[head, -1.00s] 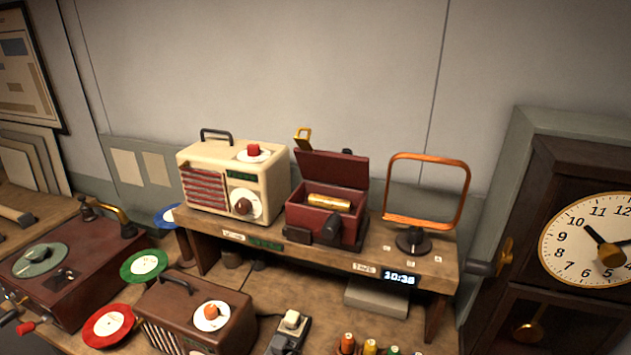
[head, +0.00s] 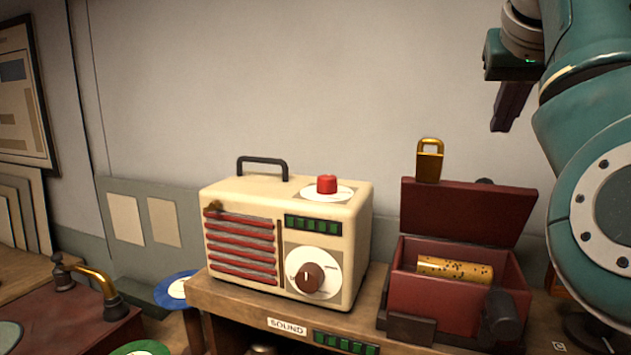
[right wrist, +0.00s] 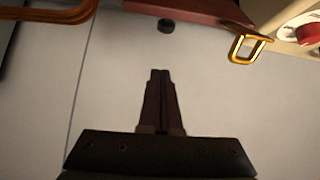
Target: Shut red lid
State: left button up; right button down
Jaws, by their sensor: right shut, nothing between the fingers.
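The red lid (head: 466,212) stands raised and open at the back of a red box (head: 447,301) on the wooden shelf. A gold padlock-shaped piece (head: 429,160) sits at the lid's upper left corner. A gold cylinder (head: 455,268) lies inside the box. My right gripper (head: 503,122) hangs above and to the right of the lid, apart from it. In the right wrist view its fingers (right wrist: 160,75) are together and empty, with the lid's edge (right wrist: 195,12) at the top. My left gripper is not in view.
A cream radio (head: 283,237) with a red knob stands left of the box. A dark knob (head: 502,314) sticks out at the box's front. An orange loop (right wrist: 50,12) shows at the wrist view's upper left. The wall above the radio is clear.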

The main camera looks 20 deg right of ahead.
aim_at(482, 179)
jog(key=shift+w+a+r, duration=0.15)
jog(key=shift+w, duration=0.5)
jog(key=w+d+f+p, duration=0.1)
jog(key=f+p, duration=0.1)
jog(key=w+d+f+p, duration=0.1)
jog(key=f+p, duration=0.1)
jog(key=f, duration=0.1)
jog(key=w+d+f+p, duration=0.1)
jog(key=f+p, duration=0.1)
jog(key=shift+w+f, duration=0.25)
jog(key=shift+s+a+f+p, duration=0.25)
jog(key=shift+s+f+p, duration=0.15)
jog(key=shift+f+p, duration=0.1)
